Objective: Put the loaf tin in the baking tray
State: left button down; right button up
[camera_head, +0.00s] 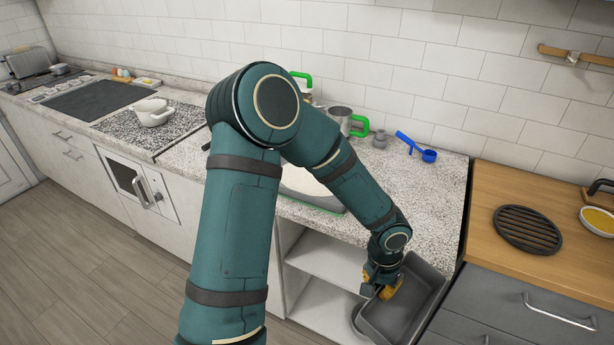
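A dark grey, deep rectangular tin (412,303), which looks like the loaf tin, is tilted at the counter's front edge, in front of the open shelves. My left gripper (386,290), with yellow-orange fingers, is at the tin's left wall and appears shut on it. The wrist hides part of the grip. I cannot make out a separate baking tray; my arm covers part of the counter. My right gripper is not in view.
A speckled counter (436,198) holds a metal mug (340,119) and a blue scoop (415,147). At right, a wooden top (487,222) bears a round black grate (527,229) and a yellow-filled bowl (598,220). Open shelves (325,257) are below.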

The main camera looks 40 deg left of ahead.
aim_at(311, 178)
jog(key=k+j+z, duration=0.1)
jog(key=j, duration=0.3)
jog(key=k+j, duration=0.1)
jog(key=j, duration=0.3)
jog(key=k+j+z, duration=0.15)
jog(key=j, duration=0.3)
jog(key=j+z, duration=0.1)
jog(key=j, duration=0.3)
jog(key=k+j, duration=0.2)
jog(key=j, duration=0.15)
jog(key=k+j+z, duration=0.15)
jog(key=j, duration=0.25)
